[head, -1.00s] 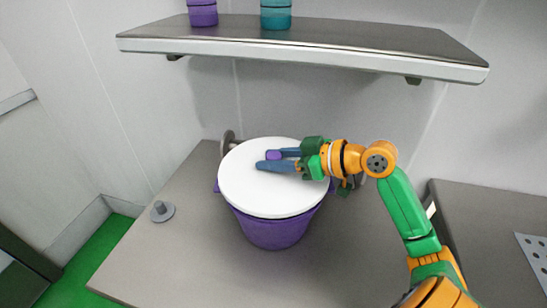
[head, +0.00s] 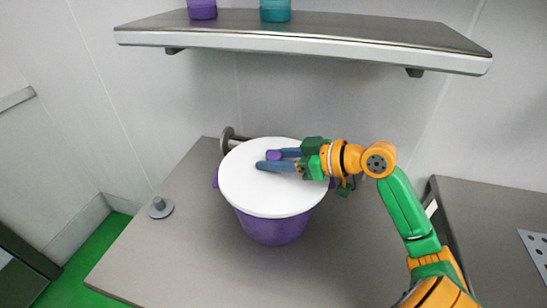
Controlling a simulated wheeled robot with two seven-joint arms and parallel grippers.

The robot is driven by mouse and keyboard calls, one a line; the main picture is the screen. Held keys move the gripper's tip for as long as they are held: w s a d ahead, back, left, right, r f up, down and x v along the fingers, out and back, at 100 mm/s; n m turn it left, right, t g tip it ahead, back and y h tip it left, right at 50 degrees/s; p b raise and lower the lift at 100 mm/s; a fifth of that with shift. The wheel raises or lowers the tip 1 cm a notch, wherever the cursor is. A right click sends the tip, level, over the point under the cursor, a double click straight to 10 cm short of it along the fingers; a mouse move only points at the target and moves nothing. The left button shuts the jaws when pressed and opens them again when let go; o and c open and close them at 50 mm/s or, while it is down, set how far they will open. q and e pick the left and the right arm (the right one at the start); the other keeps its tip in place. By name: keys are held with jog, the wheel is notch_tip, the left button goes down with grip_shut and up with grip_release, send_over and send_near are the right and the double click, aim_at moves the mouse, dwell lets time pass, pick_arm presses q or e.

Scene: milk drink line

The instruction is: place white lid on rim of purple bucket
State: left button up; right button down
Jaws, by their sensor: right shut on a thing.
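The white lid (head: 262,195) is a large round disc with a small purple knob (head: 273,155) on top. It lies over the mouth of the purple bucket (head: 272,229), which stands on the grey table. The lid hides the bucket's rim, so I cannot tell whether it is fully seated. My right gripper (head: 273,160) comes in from the right, low over the lid, with its blue fingers shut on the purple knob. My left gripper is not in view.
A shelf (head: 300,30) with a purple container (head: 202,9) and a teal container (head: 275,10) hangs above the back. A grey round fitting (head: 160,208) is on the table (head: 190,255) at left. The front of the table is clear. Another grey surface (head: 490,225) stands at right.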

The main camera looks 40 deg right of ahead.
aim_at(300, 177)
jog(key=shift+f, duration=0.35)
jog(key=shift+c, duration=2)
grip_release()
jog(key=shift+s+b, duration=0.1)
jog(key=shift+b, duration=0.2)
jog(key=shift+s+d, duration=0.25)
jog(key=shift+s, duration=0.05)
jog(key=b+v, duration=0.2)
jog(key=v, duration=0.3)
jog(key=shift+s+d+r, duration=0.1)
jog(key=shift+s+r, duration=0.1)
jog(key=shift+s, duration=0.05)
jog(key=shift+s+d+r, duration=0.1)
jog(key=shift+s+r, duration=0.1)
jog(key=shift+s, duration=0.1)
